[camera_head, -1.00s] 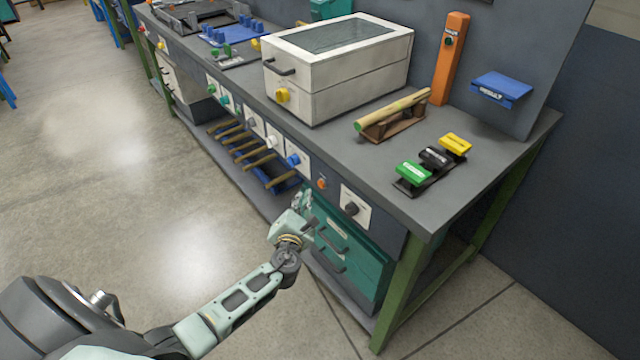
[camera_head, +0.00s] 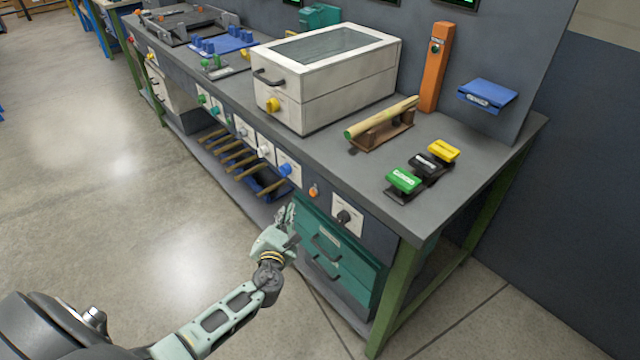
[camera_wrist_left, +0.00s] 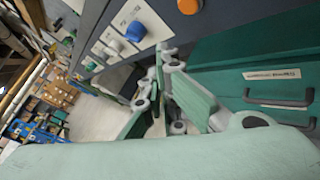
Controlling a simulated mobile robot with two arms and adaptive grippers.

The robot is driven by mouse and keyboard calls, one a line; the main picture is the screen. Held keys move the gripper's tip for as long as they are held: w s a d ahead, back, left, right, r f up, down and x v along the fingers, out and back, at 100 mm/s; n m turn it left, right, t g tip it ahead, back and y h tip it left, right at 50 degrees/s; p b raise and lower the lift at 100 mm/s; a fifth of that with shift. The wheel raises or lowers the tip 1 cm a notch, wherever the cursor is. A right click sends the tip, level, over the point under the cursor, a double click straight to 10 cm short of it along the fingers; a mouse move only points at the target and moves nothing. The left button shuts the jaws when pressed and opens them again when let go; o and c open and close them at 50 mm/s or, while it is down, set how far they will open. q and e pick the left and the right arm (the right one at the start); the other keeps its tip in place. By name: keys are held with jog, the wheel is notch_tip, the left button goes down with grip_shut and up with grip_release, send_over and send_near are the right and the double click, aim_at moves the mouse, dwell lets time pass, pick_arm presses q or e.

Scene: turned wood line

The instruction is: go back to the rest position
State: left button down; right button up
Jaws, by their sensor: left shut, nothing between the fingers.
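My left gripper (camera_head: 287,216) is in front of the workbench in the head view, below the bench top and beside the green drawer unit (camera_head: 338,268). Its fingers are shut with nothing between them. In the left wrist view the pale green fingers (camera_wrist_left: 172,98) show in the middle, with the drawer unit (camera_wrist_left: 245,68) close by on the right. I cannot tell from these views whether the gripper touches the drawer front. My right gripper does not show.
The workbench (camera_head: 455,200) carries a white box with a glass lid (camera_head: 325,80), a wooden rod on a brown stand (camera_head: 382,118), and green, black and yellow pedals (camera_head: 425,168). Knobs (camera_head: 285,169) stick out of its front. Open floor (camera_head: 110,200) lies to the left.

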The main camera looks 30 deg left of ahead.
pick_arm(q)
jog(key=s+d+f+n+g+h, duration=0.15)
jog(key=s+f+n+g, duration=0.25)
jog(key=s+f+n, duration=0.75)
jog(key=s+d+f+n+g+h, duration=0.15)
jog(key=s+f+n+g, duration=0.45)
jog(key=f, duration=1)
jog(key=s+d+f+n+g+h, duration=0.1)
jog(key=s+d+f+n, duration=0.3)
jog(key=s, duration=0.7)
jog(key=s+d+f+n+g+h, duration=0.1)
jog(key=s+d+f+n, duration=0.3)
jog(key=s+n, duration=0.4)
jog(key=s+d+f+n+g+h, duration=0.1)
jog(key=s+d+f+n, duration=0.3)
jog(key=s, duration=1)
jog(key=f+n+g, duration=0.1)
jog(key=n, duration=0.2)
jog(key=shift+f, duration=0.15)
